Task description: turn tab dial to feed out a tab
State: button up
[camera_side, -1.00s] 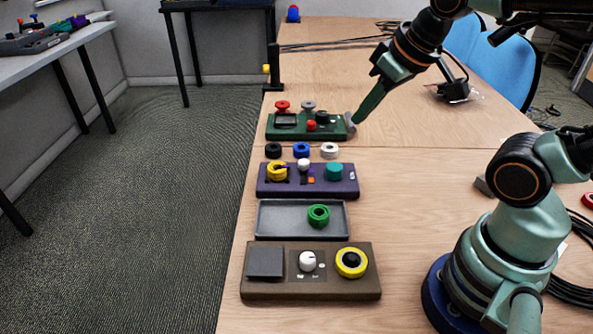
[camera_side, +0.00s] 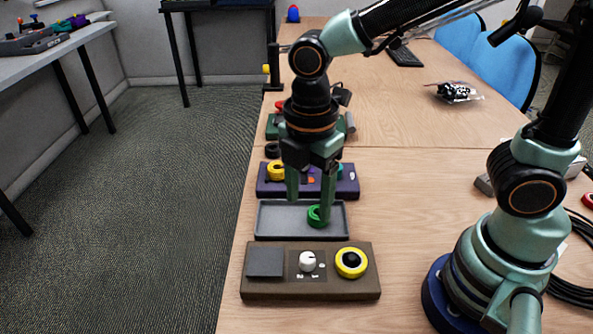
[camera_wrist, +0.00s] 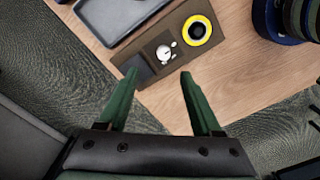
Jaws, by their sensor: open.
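A brown box (camera_side: 311,286) lies near the front of the table. On it are a white dial (camera_side: 307,261) with small marks below, a dark square pad (camera_side: 265,262) on the left and a yellow ring with a black centre (camera_side: 351,262) on the right. The wrist view shows the white dial (camera_wrist: 163,52) and the yellow ring (camera_wrist: 197,30).
Behind the box are a grey tray (camera_side: 270,220) with a green ring (camera_side: 315,216), then a purple box (camera_side: 347,187) and a dark green box (camera_side: 273,127), partly hidden by my arm. The table's left edge is close to all these. Clear wood lies to their right.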

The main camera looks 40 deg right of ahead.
aim_at(307, 257)
jog(key=shift+n, duration=0.6)
jog(key=f, duration=0.8)
jog(key=s+f, duration=0.1)
jog(key=f, duration=0.3)
jog(key=shift+a+f, duration=0.4)
grip_shut()
